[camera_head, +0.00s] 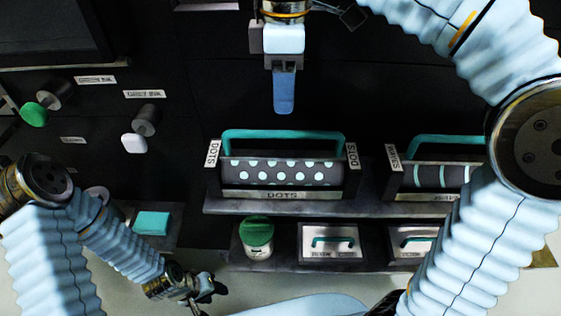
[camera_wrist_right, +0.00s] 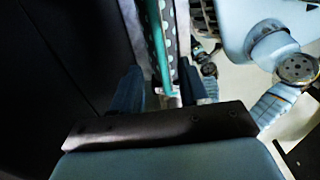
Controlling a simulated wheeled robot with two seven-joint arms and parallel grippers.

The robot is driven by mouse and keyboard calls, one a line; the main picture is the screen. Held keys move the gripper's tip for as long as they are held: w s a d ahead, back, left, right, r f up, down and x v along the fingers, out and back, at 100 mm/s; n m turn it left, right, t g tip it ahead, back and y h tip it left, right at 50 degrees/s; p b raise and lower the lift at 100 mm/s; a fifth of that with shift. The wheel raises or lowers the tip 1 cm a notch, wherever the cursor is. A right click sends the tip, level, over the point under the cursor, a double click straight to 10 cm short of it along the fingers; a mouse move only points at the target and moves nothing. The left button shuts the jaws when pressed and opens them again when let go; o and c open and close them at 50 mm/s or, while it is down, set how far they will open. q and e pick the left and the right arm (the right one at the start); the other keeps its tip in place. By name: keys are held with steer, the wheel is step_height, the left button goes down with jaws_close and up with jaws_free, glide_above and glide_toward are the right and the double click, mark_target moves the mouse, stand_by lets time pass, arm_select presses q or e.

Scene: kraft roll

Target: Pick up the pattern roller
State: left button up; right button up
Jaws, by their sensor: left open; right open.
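The dotted pattern roller (camera_head: 285,173) rests in a holder labelled DOTS on a dark shelf, with its teal handle (camera_head: 282,135) on top. A second roller (camera_head: 442,176) with teal stripes sits in a holder to its right, partly hidden by my right arm. My right gripper (camera_head: 284,108) points down above the dotted roller's handle, with a gap showing in the head view. In the right wrist view, its open fingers (camera_wrist_right: 165,88) frame the teal handle (camera_wrist_right: 157,45), and nothing is held. My left gripper (camera_head: 197,294) is open at the lower left, away from the rollers.
Below the shelf are a green-lidded jar (camera_head: 256,238) and two drawers with teal handles (camera_head: 331,242). A teal block (camera_head: 152,223) lies at the left. Knobs (camera_head: 145,120) stick out of the dark panel. My right arm covers the right side.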

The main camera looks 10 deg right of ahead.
mark_target(283, 131)
step_height(283, 131, down, 10)
steer(key=shift+w+f+b, duration=0.1)
steer(key=shift+f+b, duration=0.05)
steer(key=shift+b, duration=0.75)
jaws_close()
stand_by(0.8)
